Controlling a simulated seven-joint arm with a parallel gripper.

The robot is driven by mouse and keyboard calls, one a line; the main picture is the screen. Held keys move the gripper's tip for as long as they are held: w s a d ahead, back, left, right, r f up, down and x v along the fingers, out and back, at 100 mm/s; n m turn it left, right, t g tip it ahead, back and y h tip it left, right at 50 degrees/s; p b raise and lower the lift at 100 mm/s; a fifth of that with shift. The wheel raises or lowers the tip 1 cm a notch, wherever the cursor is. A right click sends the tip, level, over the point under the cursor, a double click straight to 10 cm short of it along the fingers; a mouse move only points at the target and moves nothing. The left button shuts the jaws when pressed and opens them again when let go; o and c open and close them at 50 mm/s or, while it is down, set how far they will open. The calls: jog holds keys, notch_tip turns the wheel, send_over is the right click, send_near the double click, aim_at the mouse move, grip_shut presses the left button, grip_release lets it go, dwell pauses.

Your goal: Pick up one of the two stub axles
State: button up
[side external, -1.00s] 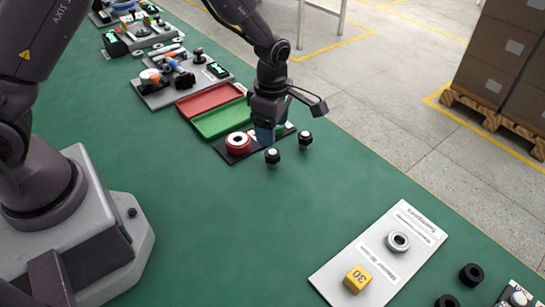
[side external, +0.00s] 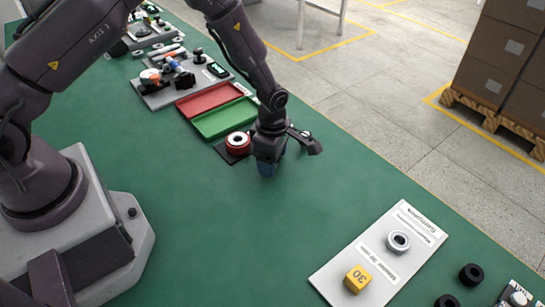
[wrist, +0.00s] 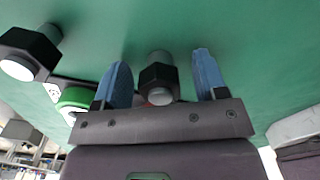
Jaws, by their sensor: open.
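Two stub axles, dark hexagonal bodies with light grey ends, show in the wrist view. One stub axle (wrist: 158,80) is between the two blue fingers of my gripper (wrist: 160,85), with a gap visible on each side. The other stub axle (wrist: 30,52) is at the left of the wrist view, outside the fingers. In the side view my gripper (side external: 268,170) is low over the green table and hides the nearer axle. The other axle (side external: 305,134) shows only partly behind my wrist. The fingers are open.
A red ring-shaped part (side external: 238,143) on a dark plate is close to the left of my gripper. Green (side external: 222,120) and red (side external: 205,99) trays lie beyond it. A white board (side external: 350,265) holds a yellow block (side external: 357,279) and a grey ring (side external: 397,241). The table between is clear.

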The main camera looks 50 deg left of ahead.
jog(key=c, duration=1.2)
jog(key=shift+o, duration=0.2)
jog(key=shift+r, duration=0.2)
